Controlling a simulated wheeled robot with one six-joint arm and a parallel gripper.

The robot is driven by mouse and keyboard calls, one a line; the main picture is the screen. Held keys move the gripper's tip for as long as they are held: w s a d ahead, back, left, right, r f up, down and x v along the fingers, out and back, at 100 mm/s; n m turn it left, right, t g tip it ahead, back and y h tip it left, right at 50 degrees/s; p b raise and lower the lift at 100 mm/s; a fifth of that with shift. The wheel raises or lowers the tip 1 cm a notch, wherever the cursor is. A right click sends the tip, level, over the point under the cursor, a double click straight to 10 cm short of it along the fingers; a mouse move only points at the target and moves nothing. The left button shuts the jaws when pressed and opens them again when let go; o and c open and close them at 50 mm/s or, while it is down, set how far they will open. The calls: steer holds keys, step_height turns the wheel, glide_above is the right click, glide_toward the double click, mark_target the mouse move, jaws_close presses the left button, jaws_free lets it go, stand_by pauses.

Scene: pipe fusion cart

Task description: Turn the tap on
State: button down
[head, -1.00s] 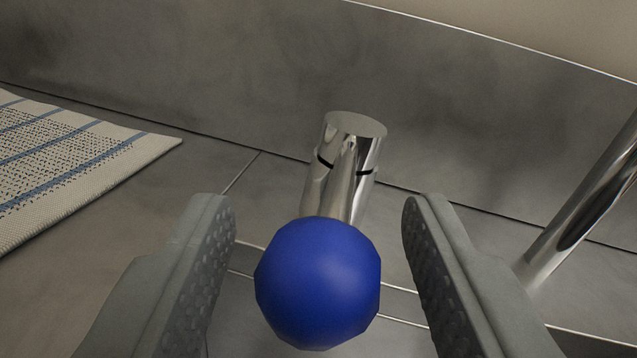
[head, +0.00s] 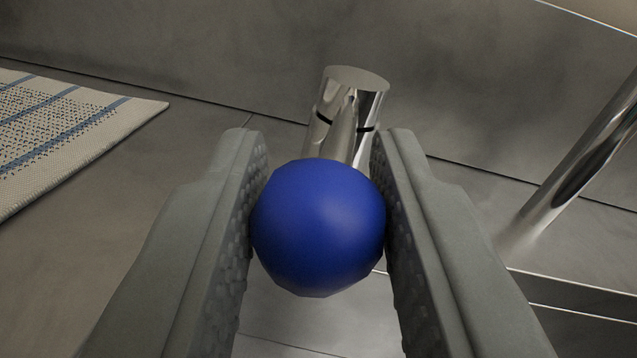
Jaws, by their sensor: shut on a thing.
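The tap's chrome body (head: 345,108) stands upright on the grey counter in the middle of the view, with a dark seam around its upper part. A blue ball-shaped knob (head: 318,228) sits in front of it, nearer to me, and hides the lower part of the body. My gripper (head: 318,190) is shut on the blue knob, with one textured grey finger against each side. The link between knob and tap body is hidden behind the knob. A slanted chrome tube (head: 575,160), perhaps the spout, rises at the right.
A woven cloth with blue stripes (head: 70,135) lies on the counter at the left. A grey backsplash (head: 200,60) runs behind the tap. A recessed metal edge (head: 575,295) shows at the lower right. The counter between cloth and tap is clear.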

steer(key=a+m+h, duration=0.1)
steer(key=h, duration=0.1)
steer(key=a+m+h, duration=0.1)
steer(key=shift+w+a+r+h, duration=0.15)
steer(key=shift+w+a+h, duration=0.15)
steer(key=shift+a+h, duration=0.1)
steer(key=shift+m, duration=0.3)
steer(key=c, duration=1.1)
jaws_free()
steer(key=shift+c, duration=0.2)
steer(key=shift+s, duration=0.1)
steer(key=s, duration=1.2)
steer(key=shift+a, duration=0.4)
steer(key=shift+w, duration=0.1)
steer(key=shift+c, duration=0.2)
